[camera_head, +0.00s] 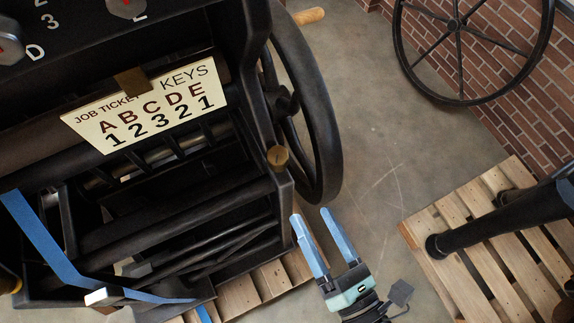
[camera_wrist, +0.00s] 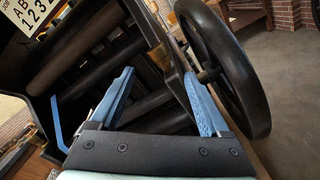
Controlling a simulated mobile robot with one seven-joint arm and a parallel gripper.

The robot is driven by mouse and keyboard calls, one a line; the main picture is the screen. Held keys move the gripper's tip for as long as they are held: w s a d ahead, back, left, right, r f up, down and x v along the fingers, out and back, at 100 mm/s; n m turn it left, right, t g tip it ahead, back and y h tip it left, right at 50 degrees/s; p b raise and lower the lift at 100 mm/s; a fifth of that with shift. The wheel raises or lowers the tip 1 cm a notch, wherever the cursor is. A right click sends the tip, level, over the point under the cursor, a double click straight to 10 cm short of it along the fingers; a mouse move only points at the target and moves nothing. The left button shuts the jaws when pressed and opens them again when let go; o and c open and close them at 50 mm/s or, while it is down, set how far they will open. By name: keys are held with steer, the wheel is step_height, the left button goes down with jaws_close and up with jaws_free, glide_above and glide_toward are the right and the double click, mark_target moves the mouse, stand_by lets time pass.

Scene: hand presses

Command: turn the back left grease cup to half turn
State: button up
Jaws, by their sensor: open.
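A small round brass cap (camera_head: 278,157), which looks like a grease cup, sits on the right side frame of the black press (camera_head: 262,90), near the large flywheel. Another brass piece (camera_head: 14,285) shows at the lower left edge, partly cut off. I cannot tell which of these, if either, is the back left cup. My gripper (camera_head: 312,218) is open and empty, with its two blue fingers apart, below and to the right of the brass cap. In the wrist view my gripper (camera_wrist: 158,75) faces the press frame and rollers, with nothing between its fingers.
A job ticket card (camera_head: 150,105) reads A B C D E over 1 2 3 2 1. A blue strap (camera_head: 45,240) crosses the lower left. A wooden pallet (camera_head: 470,262) lies right; concrete floor between is clear.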

mark_target(285, 165)
steer(key=w+a+m+y+b, duration=0.1)
steer(key=w+m+b, duration=0.2)
steer(key=m, duration=0.5)
steer(key=w+a+m+g+y+b, duration=0.1)
steer(key=w+a+m+b, duration=0.1)
steer(key=m, duration=0.7)
steer(key=w+a+m+g+y+b, duration=0.1)
steer(key=w+a+m+b, duration=0.1)
steer(key=w+m+b, duration=0.2)
steer(key=shift+w+r+m+y, duration=0.1)
steer(key=shift+w+m+y, duration=0.1)
steer(key=shift+w+m, duration=0.7)
steer(key=shift+w+r+m+y, duration=0.1)
steer(key=shift+w+m+y, duration=0.2)
steer(key=shift+m, duration=1)
steer(key=shift+c, duration=0.2)
